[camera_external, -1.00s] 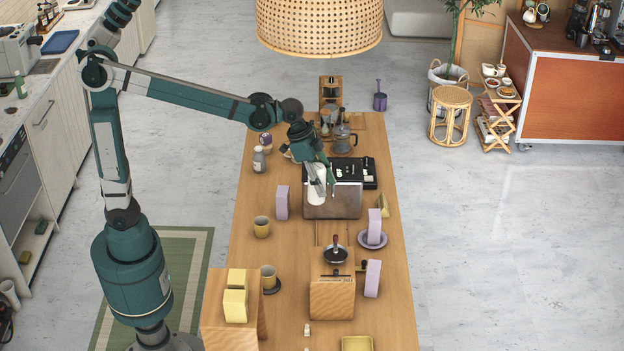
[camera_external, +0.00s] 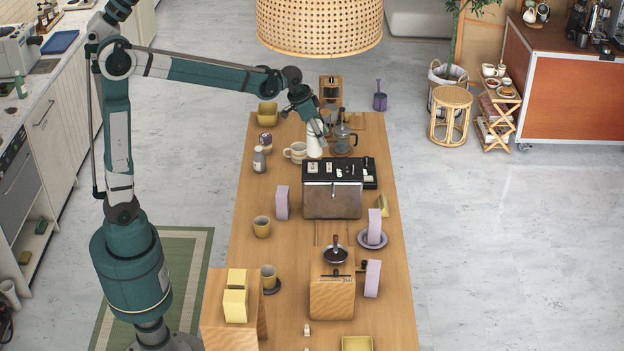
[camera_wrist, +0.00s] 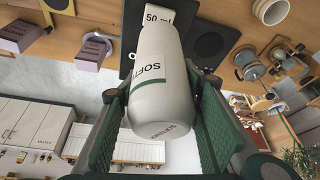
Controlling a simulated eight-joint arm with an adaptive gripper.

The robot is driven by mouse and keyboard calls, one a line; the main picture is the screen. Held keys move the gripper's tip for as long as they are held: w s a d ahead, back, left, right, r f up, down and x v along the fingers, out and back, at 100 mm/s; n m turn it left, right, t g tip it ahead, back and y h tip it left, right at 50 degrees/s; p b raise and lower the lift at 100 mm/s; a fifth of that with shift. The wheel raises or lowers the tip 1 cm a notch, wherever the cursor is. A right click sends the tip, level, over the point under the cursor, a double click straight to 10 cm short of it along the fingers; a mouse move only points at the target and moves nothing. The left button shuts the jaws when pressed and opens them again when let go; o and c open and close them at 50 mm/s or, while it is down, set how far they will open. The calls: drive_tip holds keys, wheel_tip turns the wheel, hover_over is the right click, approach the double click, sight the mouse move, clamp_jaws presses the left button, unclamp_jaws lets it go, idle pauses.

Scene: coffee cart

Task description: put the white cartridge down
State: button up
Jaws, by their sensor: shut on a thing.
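The white cartridge (camera_external: 315,146) is held by my gripper (camera_external: 317,127) over the far part of the wooden table, behind the black-topped machine (camera_external: 332,200). In the wrist view the cartridge (camera_wrist: 158,75) has a dark green band and lettering, and sits between the two green finger pads of my gripper (camera_wrist: 160,95). The gripper is shut on it. In the external view the cartridge looks close to upright. I cannot tell whether its base touches the table.
A cream mug (camera_external: 295,152) is just left of the cartridge, and a glass-and-metal coffee pot (camera_external: 343,139) is just right. A grinder (camera_external: 331,90) stands behind.

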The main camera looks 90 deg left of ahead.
drive_tip(key=s+a+n+y+p, duration=0.15)
drive_tip(key=s+a, duration=0.25)
drive_tip(key=a, duration=0.6)
drive_tip(key=s+a+n, duration=0.2)
drive_tip(key=s+a, duration=0.1)
drive_tip(key=a, duration=0.6)
wheel_tip(320, 180, down, 18)
drive_tip(key=shift+a+f+g, duration=0.2)
drive_tip(key=shift+a+g, duration=0.05)
drive_tip(key=shift+g, duration=0.05)
drive_tip(key=shift+s+n, duration=0.1)
drive_tip(key=shift+n, duration=0.15)
drive_tip(key=shift+f, duration=2.9)
drive_tip(key=shift+f, duration=0.15)
drive_tip(key=shift+f, duration=1.95)
drive_tip(key=shift+f, duration=0.1)
